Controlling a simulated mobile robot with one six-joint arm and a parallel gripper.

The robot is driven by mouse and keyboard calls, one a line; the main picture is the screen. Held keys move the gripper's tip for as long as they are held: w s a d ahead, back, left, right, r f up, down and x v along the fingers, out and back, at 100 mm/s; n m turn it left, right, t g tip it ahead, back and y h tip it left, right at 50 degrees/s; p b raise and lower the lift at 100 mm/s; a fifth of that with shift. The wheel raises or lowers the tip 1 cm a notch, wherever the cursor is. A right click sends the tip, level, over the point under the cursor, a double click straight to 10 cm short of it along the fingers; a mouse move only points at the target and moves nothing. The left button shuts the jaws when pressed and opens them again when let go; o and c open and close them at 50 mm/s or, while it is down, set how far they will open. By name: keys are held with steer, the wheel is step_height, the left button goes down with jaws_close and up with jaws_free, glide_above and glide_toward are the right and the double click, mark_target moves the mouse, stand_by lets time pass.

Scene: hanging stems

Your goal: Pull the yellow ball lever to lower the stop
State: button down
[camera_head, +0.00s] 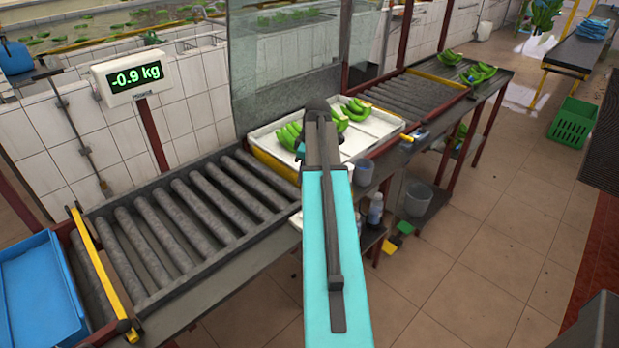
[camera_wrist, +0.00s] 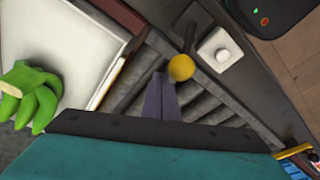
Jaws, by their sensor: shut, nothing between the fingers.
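The yellow ball (camera_wrist: 181,67) of the lever shows in the wrist view, just beyond my fingertips and a little right of them. My gripper (camera_wrist: 161,78) has its two purple fingers together with nothing between them. Whether a fingertip touches the ball I cannot tell. In the head view my arm hides the ball and the gripper. A yellow bar (camera_head: 272,166), perhaps the stop, stands at the roller side of the white tray; its height is unclear.
Green bananas (camera_head: 289,134) lie in the white tray (camera_head: 262,138). Bare rollers (camera_head: 187,212) run left to another yellow bar (camera_head: 103,268) and a blue bin (camera_head: 38,295). In the wrist view a white square box (camera_wrist: 219,50) stands right of the ball.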

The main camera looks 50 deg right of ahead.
steer(key=shift+f, duration=0.6)
steer(key=shift+s, duration=0.1)
steer(key=shift+s+a, duration=0.15)
steer(key=shift+s, duration=1.9)
steer(key=shift+s+a, duration=0.15)
steer(key=shift+s, duration=1.9)
steer(key=shift+w+p, duration=0.15)
steer(key=shift+p, duration=0.15)
steer(key=shift+w, duration=0.45)
